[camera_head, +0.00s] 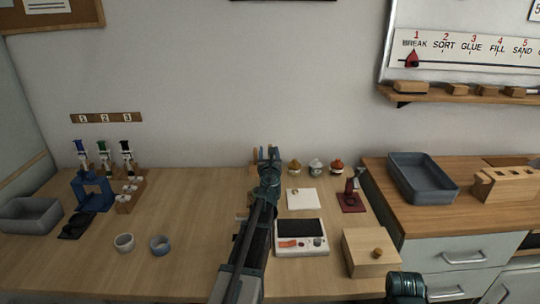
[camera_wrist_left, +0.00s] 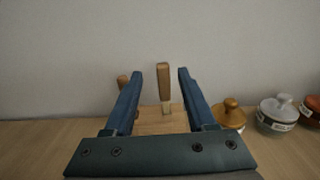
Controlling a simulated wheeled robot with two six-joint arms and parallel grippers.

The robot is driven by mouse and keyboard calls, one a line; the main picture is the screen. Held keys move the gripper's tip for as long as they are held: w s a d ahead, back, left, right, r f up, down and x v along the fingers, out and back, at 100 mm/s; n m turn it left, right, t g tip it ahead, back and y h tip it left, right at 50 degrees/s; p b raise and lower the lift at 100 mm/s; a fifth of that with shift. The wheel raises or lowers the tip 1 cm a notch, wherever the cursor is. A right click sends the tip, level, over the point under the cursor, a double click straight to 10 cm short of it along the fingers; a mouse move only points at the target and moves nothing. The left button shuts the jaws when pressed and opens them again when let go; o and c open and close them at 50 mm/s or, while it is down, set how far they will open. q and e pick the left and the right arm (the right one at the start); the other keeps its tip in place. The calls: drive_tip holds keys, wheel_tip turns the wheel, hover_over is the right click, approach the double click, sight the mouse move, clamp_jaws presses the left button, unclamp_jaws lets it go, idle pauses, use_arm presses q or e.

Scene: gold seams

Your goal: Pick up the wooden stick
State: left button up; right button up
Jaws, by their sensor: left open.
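My left gripper (camera_head: 269,153) reaches forward over the back of the table, near the wall. In the left wrist view, my left gripper (camera_wrist_left: 159,72) is open, with its two blue fingers on either side of a wooden stick (camera_wrist_left: 164,82). The stick stands upright, tan at the top and paler lower down, and the fingers look apart from it. Its lower end meets a wooden block (camera_wrist_left: 160,122) that is partly hidden by the gripper.
Lidded jars (camera_head: 295,167) stand just right of the left gripper. A white tile (camera_head: 302,199), a scale (camera_head: 301,247) and a wooden box (camera_head: 371,261) lie nearer. The table's middle left is clear.

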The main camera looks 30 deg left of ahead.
use_arm(q)
drive_tip(key=x, duration=0.6)
drive_tip(key=shift+w+d+f, duration=0.1)
drive_tip(key=shift+d, duration=0.05)
clamp_jaws()
idle(0.4)
